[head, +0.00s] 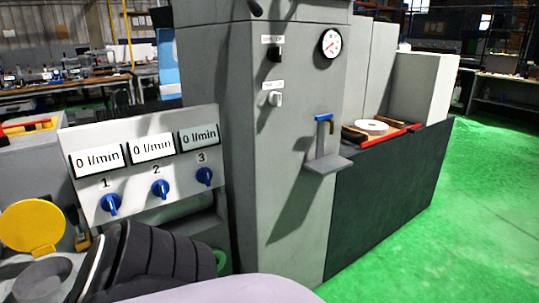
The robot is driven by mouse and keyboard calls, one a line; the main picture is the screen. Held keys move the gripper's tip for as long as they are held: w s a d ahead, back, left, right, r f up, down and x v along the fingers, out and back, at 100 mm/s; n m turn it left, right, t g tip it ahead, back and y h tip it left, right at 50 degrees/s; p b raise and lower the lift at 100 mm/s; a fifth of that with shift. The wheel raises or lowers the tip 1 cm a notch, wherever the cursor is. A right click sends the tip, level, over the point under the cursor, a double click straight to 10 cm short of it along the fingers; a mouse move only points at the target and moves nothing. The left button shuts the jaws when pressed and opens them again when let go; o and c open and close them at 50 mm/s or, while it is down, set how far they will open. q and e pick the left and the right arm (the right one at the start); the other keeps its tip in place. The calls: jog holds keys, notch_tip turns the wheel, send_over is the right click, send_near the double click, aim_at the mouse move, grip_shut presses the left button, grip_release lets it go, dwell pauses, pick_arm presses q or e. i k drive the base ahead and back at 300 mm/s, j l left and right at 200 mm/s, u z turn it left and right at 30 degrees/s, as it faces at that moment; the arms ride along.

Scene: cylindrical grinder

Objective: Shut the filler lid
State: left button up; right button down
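The yellow round filler lid (34,226) is at the lower left of the head view. It stands open, tilted up behind a grey round filler opening (45,278). The lower part of the filler is cut off by the picture edge. A dark ribbed part, which looks like a link of my arm, is close to the right of the filler and hides what lies behind it. Neither of my grippers shows in this view.
A panel (150,165) with three blue knobs and displays reading 0 l/min stands behind the filler. A tall grey cabinet (270,150) with a gauge (331,43) and a small shelf (328,164) is in the middle. Green floor (490,200) is clear at right.

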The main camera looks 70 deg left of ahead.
aim_at(34, 226)
jog(key=i+z, duration=0.15)
jog(key=z, duration=4.9)
